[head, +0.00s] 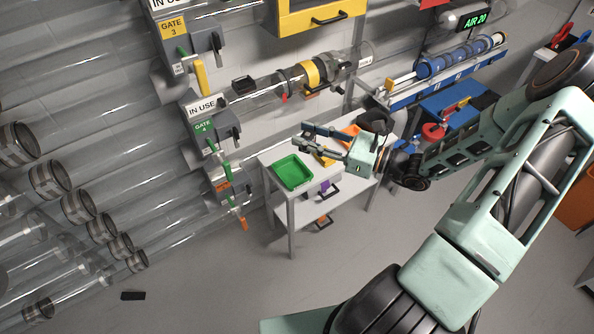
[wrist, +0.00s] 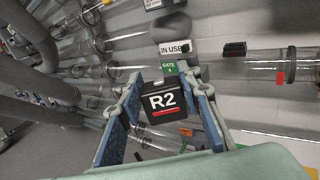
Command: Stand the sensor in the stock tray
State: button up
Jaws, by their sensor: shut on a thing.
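A black block marked R2 with a red stripe, which I take for the sensor (wrist: 164,104), sits between the fingertips of my gripper (wrist: 160,112) in the wrist view. My gripper is shut on it. In the head view my gripper (head: 305,137) is above the white table, up and to the right of a green tray (head: 292,173); the block cannot be made out clearly there. The green tray looks empty. An orange tray or bin (head: 350,131) shows partly behind my gripper. I cannot tell which one is the stock tray.
Clear tubes with grey gate units (head: 212,120) run along the wall at left. A blue tube holder (head: 450,62) is at the back right. The floor in front is mostly clear.

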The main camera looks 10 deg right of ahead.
aim_at(296, 180)
jog(key=i+j+z, duration=0.1)
jog(key=j+z, duration=0.7)
jog(key=z, duration=0.2)
jog(key=i+j, duration=0.05)
